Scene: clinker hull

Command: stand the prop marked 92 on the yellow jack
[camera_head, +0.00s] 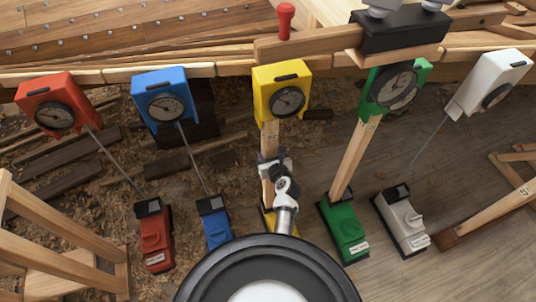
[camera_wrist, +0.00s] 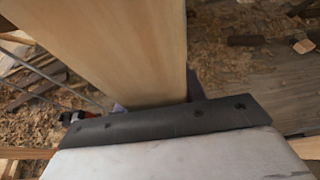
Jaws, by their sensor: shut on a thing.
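My gripper (camera_head: 273,166) is shut on a pale wooden prop (camera_head: 268,190), which is held close to upright. Its upper end is just under the yellow gauge box (camera_head: 281,92); any number on it is too small to read. The yellow jack (camera_head: 266,222) shows only as a sliver behind my wrist, below the prop. Whether the prop's foot touches the jack is hidden. In the wrist view, the prop (camera_wrist: 125,45) rises as a broad plank behind the dark jaw edge (camera_wrist: 165,122).
Red (camera_head: 155,235), blue (camera_head: 214,222), green (camera_head: 343,228) and white (camera_head: 402,222) jacks stand beside it, with matching gauge boxes above. A wooden prop (camera_head: 354,155) stands on the green jack. Thin rods run up from the others. Wooden trestles stand at left (camera_head: 70,225) and right (camera_head: 490,212).

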